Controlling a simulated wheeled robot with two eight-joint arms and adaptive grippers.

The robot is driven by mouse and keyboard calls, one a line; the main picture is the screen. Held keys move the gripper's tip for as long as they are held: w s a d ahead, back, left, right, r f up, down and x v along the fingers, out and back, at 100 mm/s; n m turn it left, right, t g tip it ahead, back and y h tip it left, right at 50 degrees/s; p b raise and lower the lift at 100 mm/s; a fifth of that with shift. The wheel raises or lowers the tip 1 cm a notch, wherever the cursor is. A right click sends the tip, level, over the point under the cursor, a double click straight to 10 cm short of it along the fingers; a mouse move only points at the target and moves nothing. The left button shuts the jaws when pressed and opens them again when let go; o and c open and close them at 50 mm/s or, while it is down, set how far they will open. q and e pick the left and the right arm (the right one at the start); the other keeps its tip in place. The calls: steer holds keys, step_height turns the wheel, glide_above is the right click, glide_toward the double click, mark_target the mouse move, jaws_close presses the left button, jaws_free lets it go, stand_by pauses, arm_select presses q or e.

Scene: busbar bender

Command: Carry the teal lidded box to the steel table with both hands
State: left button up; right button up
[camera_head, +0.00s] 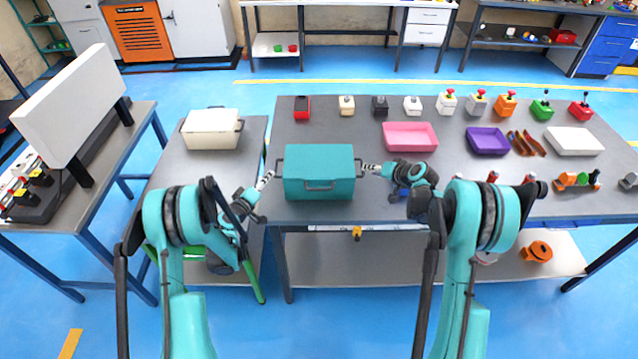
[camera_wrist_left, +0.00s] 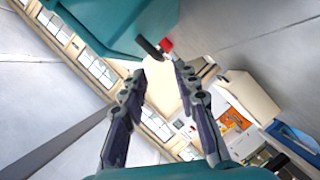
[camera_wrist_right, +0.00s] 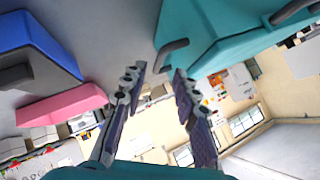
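The teal lidded box (camera_head: 319,175) sits upright at the left end of the long grey-topped table (camera_head: 460,205). It has a dark handle on each side and one on its front. My left gripper (camera_head: 267,177) is at the box's left side; in the left wrist view its fingers (camera_wrist_left: 160,76) are apart, with the side handle (camera_wrist_left: 150,48) just beyond the tips. My right gripper (camera_head: 369,167) is at the right side; its fingers (camera_wrist_right: 157,76) are also apart, with that handle (camera_wrist_right: 172,53) just beyond them. Which table is the steel one I cannot tell.
A narrower grey table (camera_head: 180,170) stands to the left, with a cream lidded box (camera_head: 212,129) at its back and bare top in front. A pink tray (camera_head: 410,136) and purple tray (camera_head: 487,141) lie right of the teal box. Several small coloured items line the back edge.

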steer(key=v, duration=0.5)
steer(key=shift+s+r, duration=0.1)
stand_by(0.3)
